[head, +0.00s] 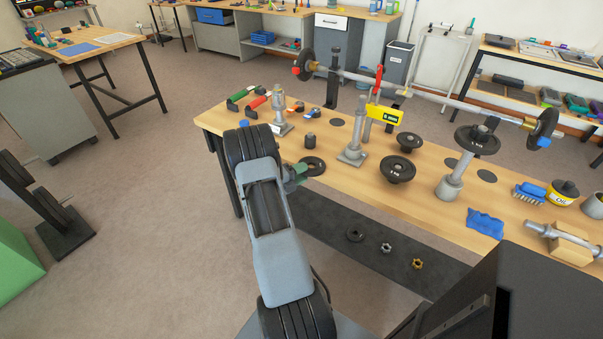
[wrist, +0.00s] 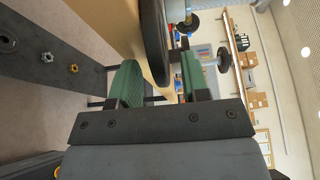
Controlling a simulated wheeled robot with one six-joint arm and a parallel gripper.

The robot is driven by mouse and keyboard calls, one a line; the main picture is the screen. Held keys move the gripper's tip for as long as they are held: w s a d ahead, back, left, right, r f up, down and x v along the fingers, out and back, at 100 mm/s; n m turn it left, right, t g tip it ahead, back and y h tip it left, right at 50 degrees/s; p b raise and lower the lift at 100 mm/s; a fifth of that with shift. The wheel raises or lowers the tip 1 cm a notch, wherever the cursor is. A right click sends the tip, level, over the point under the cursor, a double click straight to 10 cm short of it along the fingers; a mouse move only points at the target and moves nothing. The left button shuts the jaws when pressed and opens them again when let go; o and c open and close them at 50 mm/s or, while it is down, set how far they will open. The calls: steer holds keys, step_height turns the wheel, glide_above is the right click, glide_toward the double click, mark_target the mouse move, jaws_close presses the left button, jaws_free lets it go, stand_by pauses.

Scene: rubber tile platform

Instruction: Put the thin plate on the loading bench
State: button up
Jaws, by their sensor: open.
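A thin black plate (head: 314,166) with a central hole lies flat near the front left edge of the wooden-topped bench (head: 330,180). In the wrist view the plate (wrist: 153,40) shows edge-on as a dark disc, its near rim reaching between my green fingers. My gripper (head: 297,172) is at the bench's front edge beside the plate, partly hidden by my arm in the head view. In the wrist view my gripper (wrist: 158,82) is open, one finger on each side of the plate's rim. Whether a finger touches it I cannot tell.
A barbell (head: 430,93) spans stands along the bench's back. Other plates (head: 398,169) sit on low supports to the right. Tools (head: 245,97) lie at the back left.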

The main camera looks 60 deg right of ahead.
steer(key=v, duration=1.3)
steer(key=shift+w+a+b, duration=0.2)
steer(key=shift+a+b, duration=0.1)
